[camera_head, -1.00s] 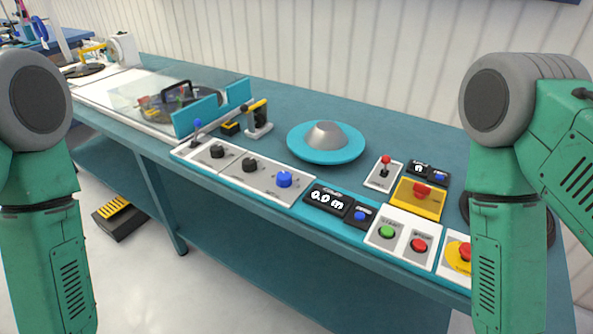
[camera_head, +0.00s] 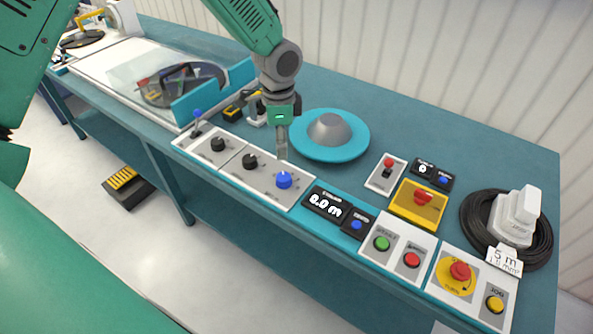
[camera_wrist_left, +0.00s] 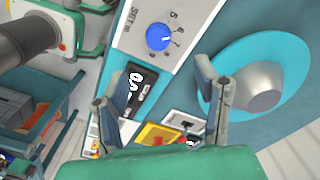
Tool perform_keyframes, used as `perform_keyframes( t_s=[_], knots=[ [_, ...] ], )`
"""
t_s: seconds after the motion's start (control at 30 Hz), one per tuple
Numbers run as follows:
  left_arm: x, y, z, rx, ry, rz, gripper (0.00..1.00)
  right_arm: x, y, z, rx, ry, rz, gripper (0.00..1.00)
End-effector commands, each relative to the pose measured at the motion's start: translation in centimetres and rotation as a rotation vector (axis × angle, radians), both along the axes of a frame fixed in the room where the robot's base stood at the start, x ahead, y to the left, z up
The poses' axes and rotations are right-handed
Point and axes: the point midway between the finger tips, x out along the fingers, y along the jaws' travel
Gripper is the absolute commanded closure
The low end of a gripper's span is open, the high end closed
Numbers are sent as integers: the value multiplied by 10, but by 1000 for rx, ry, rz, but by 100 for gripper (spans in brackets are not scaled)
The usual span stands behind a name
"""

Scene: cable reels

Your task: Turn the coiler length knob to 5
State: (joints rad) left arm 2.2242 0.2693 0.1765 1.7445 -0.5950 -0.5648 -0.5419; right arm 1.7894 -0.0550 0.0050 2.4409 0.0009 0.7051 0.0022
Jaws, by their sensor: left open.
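The blue knob (camera_head: 284,180) sits on a white panel along the bench's front edge. The left wrist view shows the blue knob (camera_wrist_left: 159,37) closer, with a printed 5 beside it and a white mark on its face; the exact setting is hard to read. My left gripper (camera_head: 282,152) points down just above and behind the blue knob, apparently not touching it. In the left wrist view the gripper's fingers (camera_wrist_left: 156,84) are spread apart with nothing between them. A black display (camera_head: 325,205) right of the knob reads 0.0 m. My right gripper is out of view.
Two black knobs (camera_head: 250,161) and a blue-tipped lever (camera_head: 197,114) stand left of the blue knob. A teal disc (camera_head: 352,140) with a grey cone lies behind it. Green and red buttons (camera_head: 382,243) and a black cable coil (camera_head: 545,240) are to the right.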

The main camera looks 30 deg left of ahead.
Motion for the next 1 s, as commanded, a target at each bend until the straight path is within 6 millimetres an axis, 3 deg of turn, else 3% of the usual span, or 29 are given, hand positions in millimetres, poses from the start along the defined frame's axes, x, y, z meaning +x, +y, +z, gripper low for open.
perform_keyframes(
  t_s=[0.3,0.5,0.7,1.0],
  knots=[
    [-1,-1,-69,0,6,2,44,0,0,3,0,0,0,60],
    [-1,-1,-104,-2,2,2,44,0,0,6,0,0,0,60],
    [0,-1,-123,-2,1,2,44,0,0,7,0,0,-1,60],
    [0,-1,-126,-2,0,2,44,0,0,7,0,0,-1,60]
  ],
)
